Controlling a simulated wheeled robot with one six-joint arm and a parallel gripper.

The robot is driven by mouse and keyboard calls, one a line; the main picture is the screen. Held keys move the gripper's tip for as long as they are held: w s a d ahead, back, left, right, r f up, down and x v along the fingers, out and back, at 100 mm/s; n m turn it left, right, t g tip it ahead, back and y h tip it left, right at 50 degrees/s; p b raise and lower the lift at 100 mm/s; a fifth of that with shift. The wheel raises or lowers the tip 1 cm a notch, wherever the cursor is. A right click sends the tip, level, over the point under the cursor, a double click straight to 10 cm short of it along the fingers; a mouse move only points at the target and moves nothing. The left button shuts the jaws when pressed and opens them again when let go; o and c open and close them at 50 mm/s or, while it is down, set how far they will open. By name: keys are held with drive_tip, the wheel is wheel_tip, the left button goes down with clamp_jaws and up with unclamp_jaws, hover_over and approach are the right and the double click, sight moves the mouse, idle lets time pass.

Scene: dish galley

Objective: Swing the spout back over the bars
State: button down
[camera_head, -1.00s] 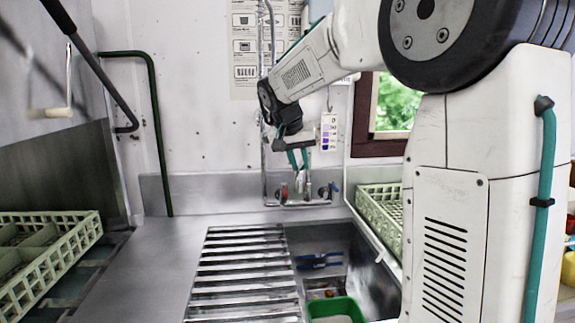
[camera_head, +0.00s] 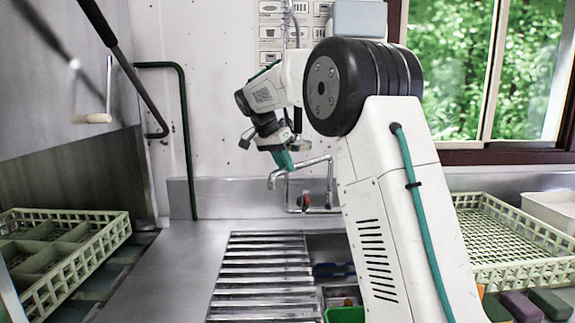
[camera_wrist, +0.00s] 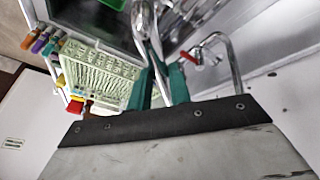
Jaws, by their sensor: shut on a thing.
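The chrome spout (camera_head: 310,162) reaches left from the wall tap with the red handle (camera_head: 305,201). Its down-turned end is at the left, seen above the far end of the metal bars (camera_head: 262,262); how far over them it stands, I cannot tell. My gripper (camera_head: 286,163) comes down on the spout from above, near its outer end. In the wrist view, the teal fingers of my gripper (camera_wrist: 162,85) are shut on a chrome pipe, and the red handle (camera_wrist: 196,54) shows beside them. The fingers partly hide the spout.
A sink with a green tub (camera_head: 345,314) lies right of the bars. Pale racks stand at left (camera_head: 110,230) and right (camera_head: 530,272). A dark green pipe (camera_head: 188,140) rises at the back left. Bare steel counter (camera_head: 185,270) lies left of the bars.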

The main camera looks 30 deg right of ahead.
drive_tip(key=shift+w+r, duration=0.15)
drive_tip(key=shift+w, duration=0.05)
drive_tip(key=c, duration=1.3)
unclamp_jaws()
drive_tip(key=v, duration=0.7)
drive_tip(key=shift+a+r, duration=0.25)
